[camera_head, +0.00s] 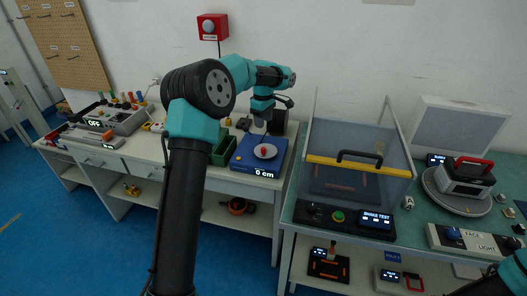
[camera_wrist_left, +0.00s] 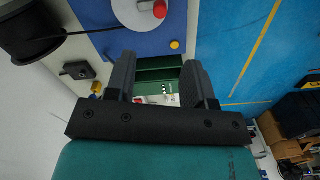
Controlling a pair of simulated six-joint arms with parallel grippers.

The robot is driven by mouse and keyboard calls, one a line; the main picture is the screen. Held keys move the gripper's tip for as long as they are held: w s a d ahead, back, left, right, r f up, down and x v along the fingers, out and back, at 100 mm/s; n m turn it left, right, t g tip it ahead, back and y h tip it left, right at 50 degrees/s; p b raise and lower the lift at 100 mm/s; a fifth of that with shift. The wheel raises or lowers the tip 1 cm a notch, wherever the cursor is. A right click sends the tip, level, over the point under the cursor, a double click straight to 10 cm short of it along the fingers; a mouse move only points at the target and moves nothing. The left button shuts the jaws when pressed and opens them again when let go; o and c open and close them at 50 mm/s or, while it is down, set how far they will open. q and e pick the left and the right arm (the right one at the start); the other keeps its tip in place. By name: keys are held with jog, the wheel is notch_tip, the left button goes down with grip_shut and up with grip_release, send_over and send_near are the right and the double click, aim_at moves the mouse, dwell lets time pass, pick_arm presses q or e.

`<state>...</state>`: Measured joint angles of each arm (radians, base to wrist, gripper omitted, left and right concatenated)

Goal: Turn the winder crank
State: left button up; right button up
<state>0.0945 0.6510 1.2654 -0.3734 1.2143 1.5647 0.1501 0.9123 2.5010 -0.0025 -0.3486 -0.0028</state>
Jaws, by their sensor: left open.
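The winder is a blue box (camera_head: 245,160) with a white crank disc (camera_head: 259,155) on top and a display reading 0 cm. A red crank knob (camera_head: 265,150) stands on the disc. In the wrist view the disc (camera_wrist_left: 125,10) and the red knob (camera_wrist_left: 160,9) are at the top edge, partly cut off. My left gripper (camera_head: 262,121) hangs behind the disc in the head view, apart from the knob. In the wrist view the left gripper (camera_wrist_left: 161,70) is open and empty, its fingers pointing toward a green bin. My right gripper is out of view.
The green bin (camera_head: 222,150) stands left of the winder. A black spool (camera_head: 278,121) is behind it, with a cable in the wrist view. A clear-lidded box with a yellow bar (camera_head: 345,164) stands to the right. A grey console (camera_head: 115,118) is far left.

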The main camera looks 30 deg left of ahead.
aim_at(263, 148)
pick_arm(q)
notch_tip(263, 148, down, 15)
jog(key=shift+f, duration=0.1)
dwell(0.4)
jog(key=shift+c, duration=0.3)
grip_shut()
jog(key=shift+a+m, duration=0.1)
jog(key=shift+m, duration=0.3)
